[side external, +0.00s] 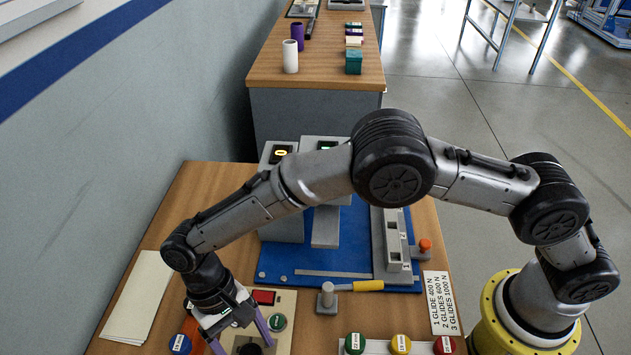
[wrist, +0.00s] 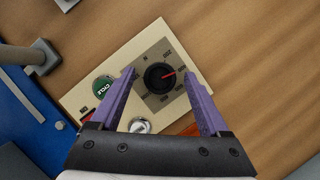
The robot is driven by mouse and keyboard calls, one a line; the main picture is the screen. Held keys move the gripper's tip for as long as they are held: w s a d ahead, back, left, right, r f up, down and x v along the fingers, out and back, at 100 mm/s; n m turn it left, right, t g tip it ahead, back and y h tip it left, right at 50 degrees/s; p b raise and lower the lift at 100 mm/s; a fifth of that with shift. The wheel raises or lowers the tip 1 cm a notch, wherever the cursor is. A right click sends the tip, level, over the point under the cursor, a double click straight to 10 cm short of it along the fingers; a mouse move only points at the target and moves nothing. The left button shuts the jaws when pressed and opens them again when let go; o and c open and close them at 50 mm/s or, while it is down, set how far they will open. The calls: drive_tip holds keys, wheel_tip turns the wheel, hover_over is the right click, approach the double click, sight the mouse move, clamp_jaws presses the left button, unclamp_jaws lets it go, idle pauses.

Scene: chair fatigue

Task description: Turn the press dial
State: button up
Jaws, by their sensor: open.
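In the wrist view the pointer aims right and slightly up; the scale numbers are too small to read surely. My gripper (wrist: 161,73) is open, its two purple fingers on either side of the dial, with a visible gap at each side. Its height above the dial is hard to judge. In the side view my gripper (side external: 240,338) is over the panel, and the dial (side external: 250,349) shows partly at the bottom edge.
Coloured discs (side external: 401,343) lie right.

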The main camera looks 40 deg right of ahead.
drive_tip(key=m+y, duration=0.1)
drive_tip(key=m, duration=0.2)
drive_tip(key=m+y, duration=0.1)
drive_tip(key=m, duration=0.2)
drive_tip(key=shift+d+m+t+y, duration=0.2)
drive_tip(key=shift+m+t+y, duration=0.1)
drive_tip(key=shift+m, duration=0.1)
drive_tip(key=m+t+y, duration=0.1)
drive_tip(key=m, duration=0.2)
drive_tip(key=shift+s+d, duration=0.1)
drive_tip(key=shift+s, duration=0.05)
drive_tip(key=m, duration=0.2)
drive_tip(key=m+t, duration=0.1)
drive_tip(key=m, duration=0.2)
drive_tip(key=shift+s+t+y, duration=0.1)
drive_tip(key=shift+t+y, duration=0.2)
drive_tip(key=shift+y, duration=0.1)
drive_tip(key=w+d+r+t, duration=0.2)
drive_tip(key=d+r, duration=0.7)
drive_tip(key=r, duration=0.4)
drive_tip(key=w+d+r+t, duration=0.2)
drive_tip(key=w+d+r, duration=0.1)
drive_tip(key=d+r, duration=0.6)
drive_tip(key=shift+w+d+r+m+y, duration=0.3)
drive_tip(key=shift+r+m+y, duration=0.1)
drive_tip(key=shift+r, duration=1.6)
